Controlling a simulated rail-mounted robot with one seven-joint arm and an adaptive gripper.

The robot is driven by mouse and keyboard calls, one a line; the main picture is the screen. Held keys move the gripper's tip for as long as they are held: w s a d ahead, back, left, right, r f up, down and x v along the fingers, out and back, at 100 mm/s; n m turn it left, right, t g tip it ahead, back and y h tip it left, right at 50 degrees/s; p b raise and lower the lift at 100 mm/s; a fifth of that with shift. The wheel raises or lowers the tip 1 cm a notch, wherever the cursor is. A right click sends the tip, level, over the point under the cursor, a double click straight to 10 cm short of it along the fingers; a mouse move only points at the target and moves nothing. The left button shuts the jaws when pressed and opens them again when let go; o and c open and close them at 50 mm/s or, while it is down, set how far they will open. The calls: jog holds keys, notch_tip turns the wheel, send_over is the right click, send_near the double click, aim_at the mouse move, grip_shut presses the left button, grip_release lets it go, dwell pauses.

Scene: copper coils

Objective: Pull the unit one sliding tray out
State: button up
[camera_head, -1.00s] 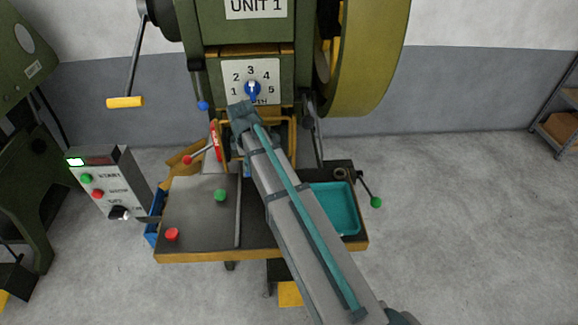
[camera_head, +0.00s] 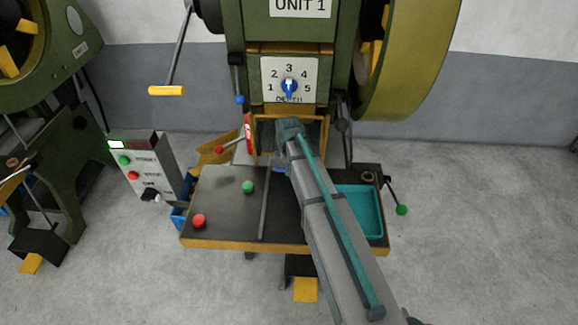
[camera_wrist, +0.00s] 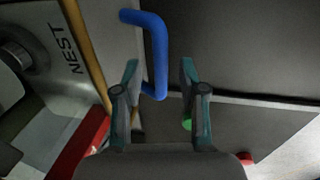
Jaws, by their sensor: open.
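Unit one is the green press with its UNIT 1 sign (camera_head: 300,5) and depth dial (camera_head: 289,86). In the wrist view a blue bar handle (camera_wrist: 158,50) sits against a dark grey surface, which I take to be the sliding tray (camera_wrist: 235,45). My gripper (camera_wrist: 160,66) is open, with teal fingertips on either side of the handle's long bar. I cannot tell whether either finger touches it. In the head view my arm covers the fingers and much of the press opening; only a bit of blue shows beside the arm.
A work table (camera_head: 222,205) carries a green button (camera_head: 248,187), a red button (camera_head: 198,220) and a teal bin (camera_head: 360,210). A control box (camera_head: 143,165) stands left. A green-knobbed lever (camera_head: 401,210) sticks out right. A NEST label (camera_wrist: 71,48) is left of the handle.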

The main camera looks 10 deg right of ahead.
jog(key=shift+f, duration=0.45)
grip_shut()
